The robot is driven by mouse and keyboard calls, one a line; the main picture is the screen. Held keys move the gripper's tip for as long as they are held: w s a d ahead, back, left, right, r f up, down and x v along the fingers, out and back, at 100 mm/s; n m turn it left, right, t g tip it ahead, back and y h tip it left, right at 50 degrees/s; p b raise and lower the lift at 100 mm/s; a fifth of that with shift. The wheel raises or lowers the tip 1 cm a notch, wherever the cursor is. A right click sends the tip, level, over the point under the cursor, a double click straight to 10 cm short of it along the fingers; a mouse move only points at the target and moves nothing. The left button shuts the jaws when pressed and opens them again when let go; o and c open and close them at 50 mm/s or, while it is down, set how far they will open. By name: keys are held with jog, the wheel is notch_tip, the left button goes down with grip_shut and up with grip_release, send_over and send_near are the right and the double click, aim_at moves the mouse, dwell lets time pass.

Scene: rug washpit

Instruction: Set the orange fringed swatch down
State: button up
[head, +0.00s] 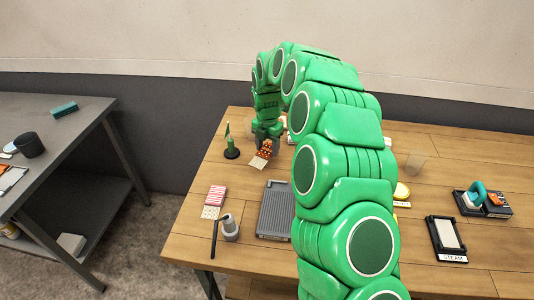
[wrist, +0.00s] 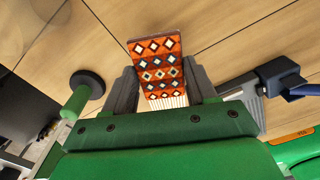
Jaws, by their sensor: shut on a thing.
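The orange fringed swatch (wrist: 157,68) has a pattern of pale and dark diamonds and a cream fringe. In the wrist view it stands between the two grey fingers of my gripper (wrist: 165,92), which is shut on it. In the head view the swatch (head: 264,151) shows below my gripper (head: 267,140), low over the back left part of the wooden table (head: 205,180). I cannot tell whether it touches the tabletop. My arm hides part of the table's middle.
A small green object on a round black base (head: 231,153) stands just left of the swatch. A red-and-white fringed swatch (head: 215,198), a grey ribbed tray (head: 275,212) and a grey cylinder (head: 230,230) lie nearer the front.

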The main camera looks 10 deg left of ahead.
aim_at(267, 148)
jog(key=shift+w+a+f, duration=0.15)
jog(key=shift+w+f, duration=0.25)
jog(key=shift+f, duration=1.6)
jog(key=o, duration=1.1)
jog(key=shift+f, duration=0.15)
jog(key=shift+c, duration=0.2)
notch_tip(267, 148, up, 12)
jog(key=shift+r, duration=0.15)
